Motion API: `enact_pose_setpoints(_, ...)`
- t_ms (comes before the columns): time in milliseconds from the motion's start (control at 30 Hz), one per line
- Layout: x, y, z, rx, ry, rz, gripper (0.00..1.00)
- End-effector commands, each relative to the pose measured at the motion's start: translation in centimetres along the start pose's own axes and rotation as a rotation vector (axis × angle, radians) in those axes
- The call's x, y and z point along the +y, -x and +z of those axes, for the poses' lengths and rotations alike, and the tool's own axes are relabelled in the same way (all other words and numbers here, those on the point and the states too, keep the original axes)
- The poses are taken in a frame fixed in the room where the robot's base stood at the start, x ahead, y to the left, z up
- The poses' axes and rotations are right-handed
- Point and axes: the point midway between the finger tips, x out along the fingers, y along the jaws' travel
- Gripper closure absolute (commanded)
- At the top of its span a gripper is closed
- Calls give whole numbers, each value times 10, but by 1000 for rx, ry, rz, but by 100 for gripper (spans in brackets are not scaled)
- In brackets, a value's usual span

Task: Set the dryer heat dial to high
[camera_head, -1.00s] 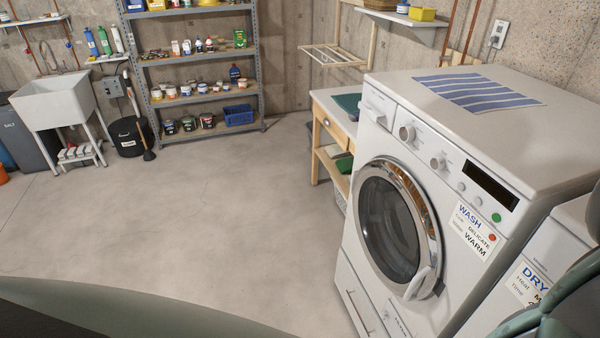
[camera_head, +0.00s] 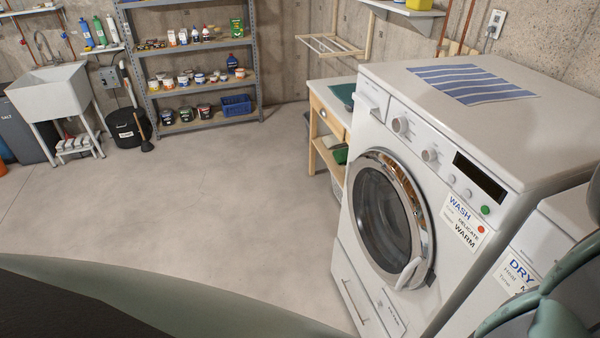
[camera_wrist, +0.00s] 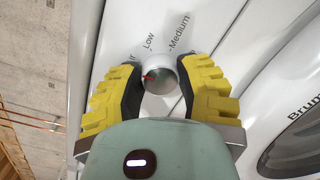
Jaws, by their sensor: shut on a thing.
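The dryer heat dial (camera_wrist: 161,76) is a round silver knob with a red pointer mark on its left side, in the wrist view. My gripper (camera_wrist: 160,80) has its yellow-and-black fingers on either side of the dial and is shut on it. Printed words "Low" and "Medium" show above the dial, with a partly covered label ending in "ir" at its upper left. The red mark points left, towards the "ir" side. No "High" label is visible. In the head view the dryer (camera_head: 563,223) is at the lower right, mostly hidden by my arm; its dial is not visible there.
A white washer (camera_head: 485,150) with a striped cloth (camera_head: 470,84) on top stands left of the dryer. A "DRY" note (camera_head: 517,272) is partly covered. A shelf rack (camera_head: 200,82) and sink (camera_head: 48,92) are at the back. Open floor (camera_head: 210,200) lies in front.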

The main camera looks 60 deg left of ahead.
Motion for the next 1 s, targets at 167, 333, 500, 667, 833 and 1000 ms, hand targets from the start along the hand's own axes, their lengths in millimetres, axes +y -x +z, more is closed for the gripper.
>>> enact_pose_setpoints(167,1,0,0,-1,0,2,89)
enact_pose_setpoints(333,1,0,0,-1,0,2,100)
enact_pose_setpoints(500,-1,0,-1,0,-9,1,100)
enact_pose_setpoints(667,-3,0,-4,5,-43,1,100)
enact_pose_setpoints(833,-4,0,-5,9,-109,-2,100)
enact_pose_setpoints(1000,-2,0,-4,15,-201,-8,100)
